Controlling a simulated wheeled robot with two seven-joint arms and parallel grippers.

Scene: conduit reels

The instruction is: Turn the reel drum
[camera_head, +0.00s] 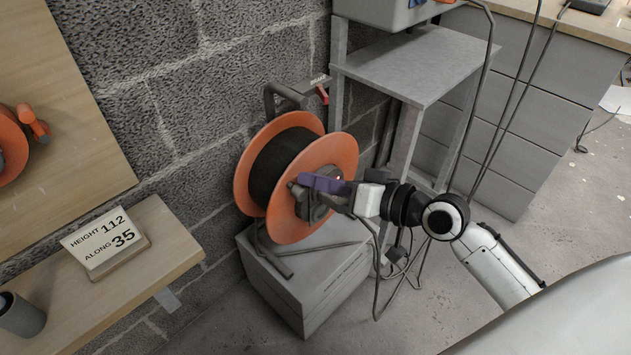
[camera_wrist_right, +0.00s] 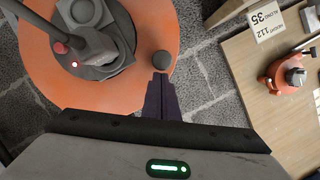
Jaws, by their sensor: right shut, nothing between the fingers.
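The orange reel (camera_head: 338,152) with dark conduit (camera_head: 283,155) wound on it stands upright on a grey cabinet. Its front flange also shows large in the right wrist view (camera_wrist_right: 40,75), with a grey hub (camera_wrist_right: 92,25) and a small red light on it. My right gripper (camera_head: 304,180) has purple fingers and is in front of the hub side of the flange. In the right wrist view my right gripper (camera_wrist_right: 158,84) is shut and empty, its tips just below a round dark grey knob (camera_wrist_right: 162,61). Whether they touch the knob I cannot tell. My left gripper is out of view.
The grey cabinet (camera_head: 318,292) stands against the block wall. A grey stand (camera_head: 418,62) is right behind the reel. Cables hang near my right arm. A wooden shelf (camera_head: 165,245) with a sign (camera_head: 104,243) is at left.

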